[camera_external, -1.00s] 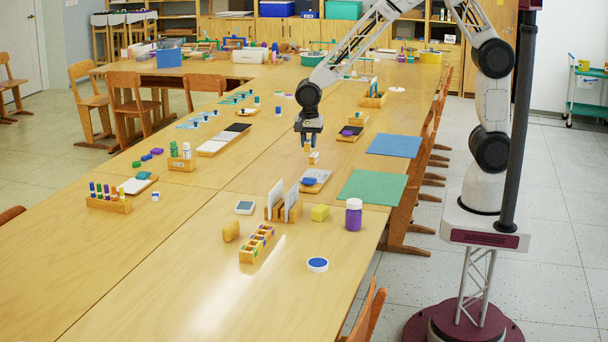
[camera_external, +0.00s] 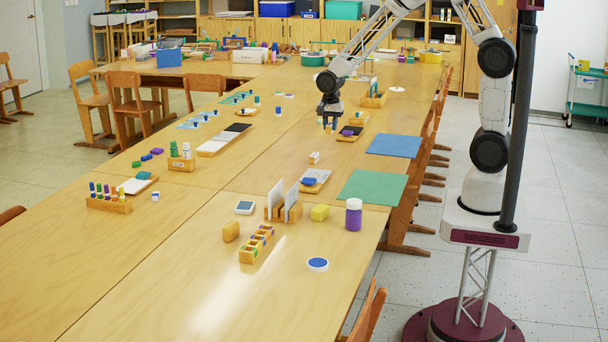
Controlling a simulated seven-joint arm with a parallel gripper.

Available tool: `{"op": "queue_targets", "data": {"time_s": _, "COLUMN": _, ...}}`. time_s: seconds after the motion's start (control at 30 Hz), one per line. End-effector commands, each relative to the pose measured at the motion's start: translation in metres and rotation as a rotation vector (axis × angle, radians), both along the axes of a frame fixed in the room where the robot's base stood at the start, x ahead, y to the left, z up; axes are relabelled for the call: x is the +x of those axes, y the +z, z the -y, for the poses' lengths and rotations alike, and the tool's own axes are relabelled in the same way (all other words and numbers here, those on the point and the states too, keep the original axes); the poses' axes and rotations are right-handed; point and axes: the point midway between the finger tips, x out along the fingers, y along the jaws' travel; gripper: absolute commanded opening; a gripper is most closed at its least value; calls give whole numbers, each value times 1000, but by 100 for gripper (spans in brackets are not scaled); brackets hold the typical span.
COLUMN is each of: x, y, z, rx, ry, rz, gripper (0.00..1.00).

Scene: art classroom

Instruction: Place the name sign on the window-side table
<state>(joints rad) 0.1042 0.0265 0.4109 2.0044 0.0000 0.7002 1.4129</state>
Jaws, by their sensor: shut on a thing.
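My gripper (camera_external: 328,117) points down above the middle of the long table, beyond the blue mat. It is shut on a small tan thing (camera_external: 320,120), mostly hidden by the fingers and too small to identify; I cannot tell whether it is the name sign. A small white and wood-coloured block (camera_external: 314,158) stands on the table nearer the camera, apart from my gripper. The pale wooden tables (camera_external: 140,255) stand pushed together in long rows. No window shows, so I cannot tell which table is the window-side one.
A tray with dark and purple things (camera_external: 349,133) lies just right of my gripper. A blue mat (camera_external: 394,145), green mat (camera_external: 372,187), card holder (camera_external: 283,212) and purple jar (camera_external: 353,215) stand nearer.

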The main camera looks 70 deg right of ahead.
Motion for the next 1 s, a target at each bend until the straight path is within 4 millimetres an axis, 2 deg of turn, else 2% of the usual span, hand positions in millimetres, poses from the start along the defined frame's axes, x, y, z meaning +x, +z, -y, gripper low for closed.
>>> {"op": "queue_targets", "data": {"time_s": 0.2, "x": -14, "y": 1, "z": 47, "rx": 0, "ry": -18, "rz": 1, "gripper": 2}}
{"op": "queue_targets", "data": {"time_s": 0.6, "x": -47, "y": -1, "z": 124, "rx": 0, "ry": -42, "rz": 0, "gripper": 2}}
{"op": "queue_targets", "data": {"time_s": 1.0, "x": -72, "y": -4, "z": 168, "rx": 0, "ry": -56, "rz": -1, "gripper": 2}}
